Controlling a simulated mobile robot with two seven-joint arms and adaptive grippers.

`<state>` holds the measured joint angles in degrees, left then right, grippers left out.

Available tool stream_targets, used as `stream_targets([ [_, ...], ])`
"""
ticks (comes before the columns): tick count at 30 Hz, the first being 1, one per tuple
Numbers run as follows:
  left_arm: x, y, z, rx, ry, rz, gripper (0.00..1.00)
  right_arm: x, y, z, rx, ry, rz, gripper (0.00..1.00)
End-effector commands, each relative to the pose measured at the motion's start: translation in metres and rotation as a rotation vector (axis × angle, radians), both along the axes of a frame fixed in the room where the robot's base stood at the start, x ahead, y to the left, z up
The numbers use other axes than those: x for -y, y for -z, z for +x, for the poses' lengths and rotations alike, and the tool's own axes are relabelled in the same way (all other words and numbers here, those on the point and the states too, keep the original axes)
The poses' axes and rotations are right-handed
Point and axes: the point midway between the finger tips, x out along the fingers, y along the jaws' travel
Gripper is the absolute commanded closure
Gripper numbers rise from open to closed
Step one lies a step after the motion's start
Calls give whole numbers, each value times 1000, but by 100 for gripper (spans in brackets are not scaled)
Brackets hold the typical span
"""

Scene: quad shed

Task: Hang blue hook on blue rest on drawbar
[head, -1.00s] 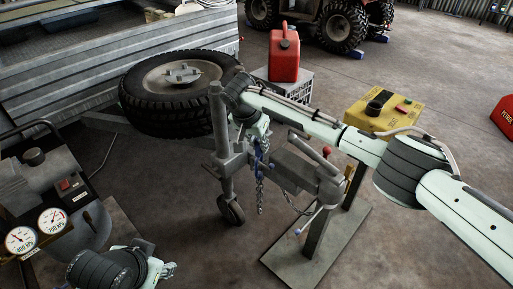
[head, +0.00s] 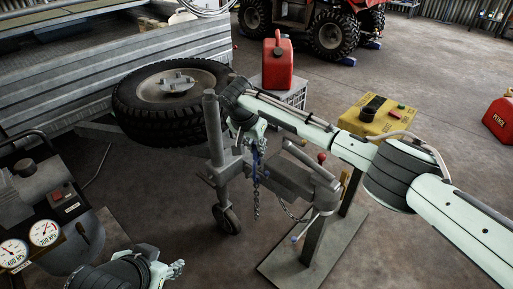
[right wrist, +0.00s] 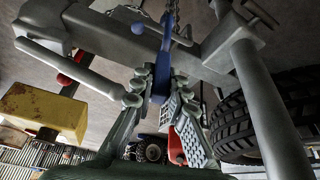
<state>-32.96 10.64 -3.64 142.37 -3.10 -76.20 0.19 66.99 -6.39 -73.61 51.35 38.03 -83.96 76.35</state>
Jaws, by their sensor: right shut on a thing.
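The blue hook (right wrist: 160,74) is upright between the fingers of my right gripper (right wrist: 158,82) in the right wrist view. My right gripper (head: 256,142) is shut on it beside the grey drawbar (head: 290,178), in front of the spare tyre. A steel chain (head: 256,200) hangs below the hook area in the head view. The blue rest cannot be told apart from the hook and the drawbar's parts. I cannot tell whether the hook touches the drawbar. My left gripper (head: 176,268) is low at the left, away from the drawbar, its opening unclear.
The spare tyre (head: 160,105) and jockey-wheel post (head: 214,135) stand close to my right gripper. A red fuel can (head: 278,65), a yellow box (head: 375,118) and a compressor (head: 45,195) surround the drawbar.

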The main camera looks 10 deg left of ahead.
Motion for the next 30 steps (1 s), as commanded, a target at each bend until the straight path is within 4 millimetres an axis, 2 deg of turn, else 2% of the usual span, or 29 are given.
stream_targets([
  [17, 0, -10, 0, -1, 1, 2, 60, 0, -1, 0, -1, 1, 1, 100],
  [30, -1, -9, 0, -2, 1, 2, 60, 0, 0, 0, 0, 0, 0, 100],
])
